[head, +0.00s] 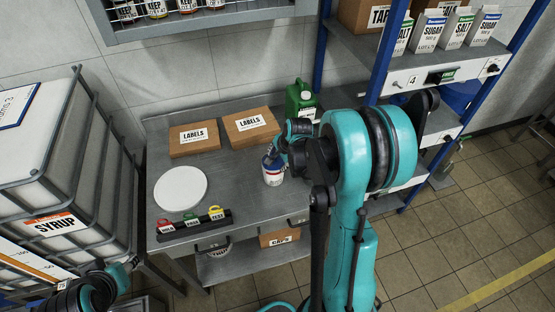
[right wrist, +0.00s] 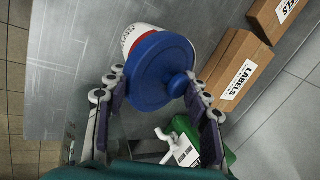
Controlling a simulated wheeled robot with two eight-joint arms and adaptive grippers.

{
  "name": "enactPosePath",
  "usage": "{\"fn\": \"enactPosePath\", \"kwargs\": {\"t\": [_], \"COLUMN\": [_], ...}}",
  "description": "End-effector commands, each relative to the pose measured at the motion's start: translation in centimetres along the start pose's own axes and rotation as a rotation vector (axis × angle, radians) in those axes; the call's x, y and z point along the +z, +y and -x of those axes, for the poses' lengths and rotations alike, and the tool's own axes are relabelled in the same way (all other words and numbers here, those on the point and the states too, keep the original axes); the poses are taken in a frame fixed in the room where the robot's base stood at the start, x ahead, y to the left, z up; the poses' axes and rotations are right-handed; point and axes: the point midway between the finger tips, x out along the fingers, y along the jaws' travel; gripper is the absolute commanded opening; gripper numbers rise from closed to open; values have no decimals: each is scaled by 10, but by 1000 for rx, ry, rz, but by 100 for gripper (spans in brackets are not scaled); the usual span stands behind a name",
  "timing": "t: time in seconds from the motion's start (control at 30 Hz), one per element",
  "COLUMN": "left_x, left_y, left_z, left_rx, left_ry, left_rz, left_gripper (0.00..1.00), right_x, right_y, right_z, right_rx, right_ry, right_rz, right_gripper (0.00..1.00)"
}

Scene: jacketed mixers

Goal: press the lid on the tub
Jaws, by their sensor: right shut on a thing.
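The tub (head: 273,177) is white with a red and blue band and stands on the grey metal bench. It also shows in the right wrist view (right wrist: 137,38), partly covered by the blue round lid (right wrist: 160,62) with its knob. My right gripper (right wrist: 156,86) is shut on the lid, with a finger on either side. In the head view my right gripper (head: 275,152) is at the tub's top. I cannot tell whether the lid is seated or just above the rim. My left gripper (head: 131,264) is low at the left, far from the tub; its fingers are unclear.
Two LABELS boxes (head: 194,138) (head: 250,126) and a green jug (head: 301,101) stand behind the tub. A white round disc (head: 180,189) and a dark rack with colored tags (head: 194,226) lie to the left. A blue-post shelf (head: 388,60) stands at the right.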

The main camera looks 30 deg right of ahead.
Motion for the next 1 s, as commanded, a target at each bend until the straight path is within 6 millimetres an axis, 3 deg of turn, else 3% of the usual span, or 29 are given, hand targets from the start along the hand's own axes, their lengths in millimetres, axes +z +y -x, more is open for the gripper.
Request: {"fn": "enactPosePath", "kwargs": {"t": [1.0], "left_x": [3], "left_y": [0], "left_z": [-4], "left_rx": [0], "left_ry": [0], "left_rz": [0], "left_gripper": [40], "right_x": [0], "right_y": [-11], "right_z": [-8], "right_rx": [0], "right_ry": [0], "right_rz": [1], "right_gripper": [17]}}
